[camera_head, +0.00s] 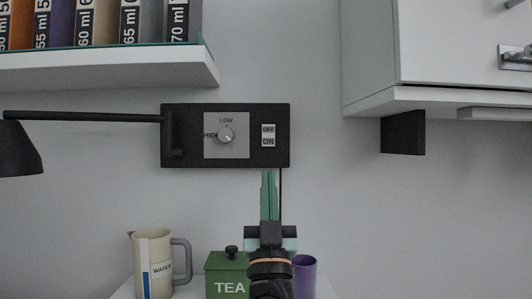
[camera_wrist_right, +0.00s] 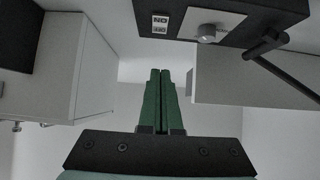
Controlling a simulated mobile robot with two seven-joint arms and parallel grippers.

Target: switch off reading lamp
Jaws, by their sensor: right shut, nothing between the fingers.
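The reading lamp has a black shade (camera_head: 18,150) at the left and a black arm running to a black wall panel (camera_head: 225,162). The panel carries a round dial (camera_head: 226,135) marked LOW and HIGH, and a small switch (camera_head: 268,135) labelled OFF above ON. Which side is pressed is too small to tell. My right gripper (camera_head: 268,172) points up just below the switch, its green fingers shut and empty. In the right wrist view the shut fingertips (camera_wrist_right: 160,73) are apart from the switch (camera_wrist_right: 160,24). My left gripper is not in view.
A white shelf (camera_head: 110,72) with binders is at upper left. A white cabinet (camera_head: 370,60) with a black block (camera_head: 403,133) under it is at right. Below stand a water jug (camera_head: 153,265), a green TEA box (camera_head: 226,270) and a purple cup (camera_head: 306,275). The wall right of the panel is clear.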

